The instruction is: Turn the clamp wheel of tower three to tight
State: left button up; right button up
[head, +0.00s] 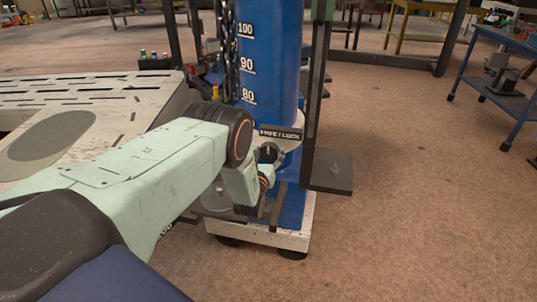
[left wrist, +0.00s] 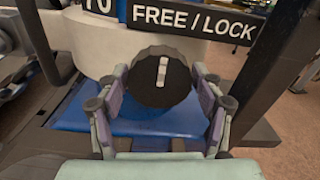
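A dark round clamp wheel (left wrist: 160,78) with a white, nearly vertical mark is on the pale collar (left wrist: 95,45) of a blue tower (head: 268,65). A FREE / LOCK plate (left wrist: 195,20) is just above it. No tower number is readable. My left gripper (left wrist: 160,82) faces the wheel, with one finger at each side of it. The fingers are spread, and narrow gaps seem to show beside the wheel; firm contact cannot be made out. In the head view my left gripper (head: 269,172) is low at the tower's front, partly hiding the wheel. My right gripper is out of view.
A dark upright post (head: 317,100) stands close to the tower's right, with a dark foot plate (head: 333,172). A chain (head: 228,45) hangs at its left. A slotted pale bench (head: 90,97) is at left. Open floor (head: 430,190) lies to the right.

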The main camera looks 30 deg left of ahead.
pick_arm(q)
jog(key=shift+o, duration=1.1)
jog(key=shift+s+f, duration=0.1)
jog(key=shift+s, duration=0.05)
jog(key=v, duration=1.1)
jog(key=shift+s+d, duration=0.15)
jog(key=shift+s, duration=0.25)
jog(key=x, duration=1.2)
